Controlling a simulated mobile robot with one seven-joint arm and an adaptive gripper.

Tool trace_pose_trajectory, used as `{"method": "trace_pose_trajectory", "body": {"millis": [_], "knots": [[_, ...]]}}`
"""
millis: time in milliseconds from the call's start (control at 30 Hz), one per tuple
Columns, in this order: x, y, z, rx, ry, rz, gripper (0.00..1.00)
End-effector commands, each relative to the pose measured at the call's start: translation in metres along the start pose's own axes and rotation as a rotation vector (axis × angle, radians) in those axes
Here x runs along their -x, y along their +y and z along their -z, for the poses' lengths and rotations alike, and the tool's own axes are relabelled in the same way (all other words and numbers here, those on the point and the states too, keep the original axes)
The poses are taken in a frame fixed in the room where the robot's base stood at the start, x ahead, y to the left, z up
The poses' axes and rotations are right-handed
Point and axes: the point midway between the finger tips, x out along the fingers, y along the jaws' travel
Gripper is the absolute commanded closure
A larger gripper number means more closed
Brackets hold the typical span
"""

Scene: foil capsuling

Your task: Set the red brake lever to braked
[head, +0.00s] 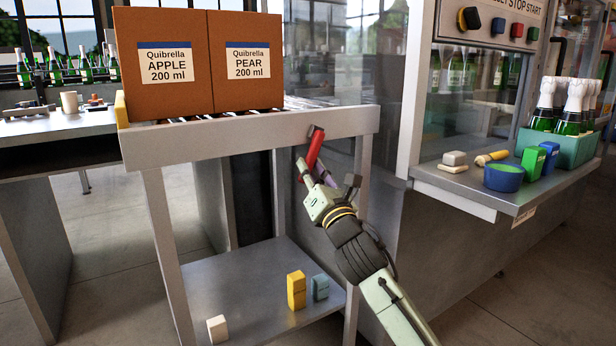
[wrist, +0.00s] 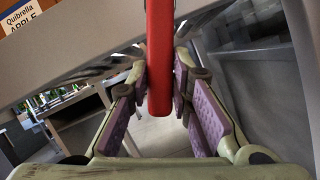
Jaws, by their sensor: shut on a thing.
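The red brake lever (head: 314,146) hangs from the grey front rail of the roller stand (head: 240,140), near the rail's right end. In the head view it slants down and a little to the left. In the wrist view the lever (wrist: 160,60) runs down the middle of the picture. My gripper (head: 313,178) is at the lever's lower part, below the rail. In the wrist view its purple-padded fingers (wrist: 162,92) stand on both sides of the lever and are shut on it. The lever's tip shows between the fingers.
Two brown Quibrella boxes, APPLE (head: 165,95) and PEAR (head: 248,90), stand on the rollers above. A yellow block (head: 296,290), a teal block (head: 320,287) and a white block (head: 217,329) are on the lower shelf. A machine counter (head: 480,185) with small items is at right.

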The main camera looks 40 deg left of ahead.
Motion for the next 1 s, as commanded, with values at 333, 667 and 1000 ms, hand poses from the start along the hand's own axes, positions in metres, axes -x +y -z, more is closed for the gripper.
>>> {"method": "trace_pose_trajectory", "body": {"millis": [333,667,1000], "knots": [[-0.0001,-0.0004,0.0003,0.007,0.001,-0.003,1.00],[-0.0001,-0.0003,-0.0001,0.006,0.000,-0.003,0.64],[0.0003,-0.0004,-0.0003,0.006,-0.001,-0.003,0.60]]}}
